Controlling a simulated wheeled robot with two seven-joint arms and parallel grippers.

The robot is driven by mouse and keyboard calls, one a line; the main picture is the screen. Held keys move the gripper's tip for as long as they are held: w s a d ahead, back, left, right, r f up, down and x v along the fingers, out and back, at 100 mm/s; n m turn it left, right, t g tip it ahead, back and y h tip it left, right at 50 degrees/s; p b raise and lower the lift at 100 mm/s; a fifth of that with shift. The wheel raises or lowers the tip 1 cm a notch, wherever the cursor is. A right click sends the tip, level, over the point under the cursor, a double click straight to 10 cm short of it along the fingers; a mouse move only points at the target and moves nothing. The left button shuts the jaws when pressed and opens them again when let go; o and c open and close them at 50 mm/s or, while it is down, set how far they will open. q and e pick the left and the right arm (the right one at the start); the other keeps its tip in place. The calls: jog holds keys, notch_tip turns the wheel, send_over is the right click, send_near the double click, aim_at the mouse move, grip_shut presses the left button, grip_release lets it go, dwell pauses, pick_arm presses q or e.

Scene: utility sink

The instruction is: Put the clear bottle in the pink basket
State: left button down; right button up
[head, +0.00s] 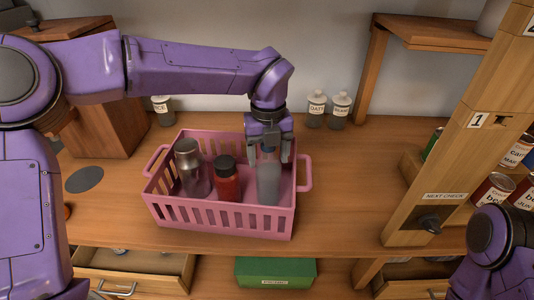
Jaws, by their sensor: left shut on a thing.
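The pink basket (222,218) stands on the wooden counter in the middle of the head view. My left gripper (268,157) points down over the right part of the basket and is shut on the clear bottle (268,185). The bottle is upright, and its lower part is inside the basket walls. I cannot tell whether it touches the basket floor. Its top is hidden by the gripper fingers. Part of my right arm shows at the lower right, but its gripper is out of view.
In the basket are a grey-lidded glass jar (194,172) and a red bottle with a black cap (227,182). Two labelled jars (340,108) stand behind, near the wall. A wooden post (455,140) and cans (493,188) are at right. The counter right of the basket is clear.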

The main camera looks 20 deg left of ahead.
pick_arm(q)
jog(key=shift+w+f, duration=0.75)
jog(key=shift+w, duration=0.35)
jog(key=shift+c, duration=2.1)
grip_release()
jog(key=shift+s, duration=0.15)
jog(key=o, duration=0.3)
jog(key=shift+s+r, duration=0.2)
jog(key=shift+s, duration=0.1)
jog(key=shift+s+r, duration=0.1)
jog(key=shift+s, duration=0.1)
jog(key=shift+w, duration=0.15)
jog(key=shift+w+r, duration=0.15)
jog(key=shift+w, duration=0.05)
notch_tip(320, 180, up, 12)
jog(key=shift+s+f+b, duration=0.15)
jog(key=shift+f+b, duration=0.05)
jog(key=shift+b, duration=0.3)
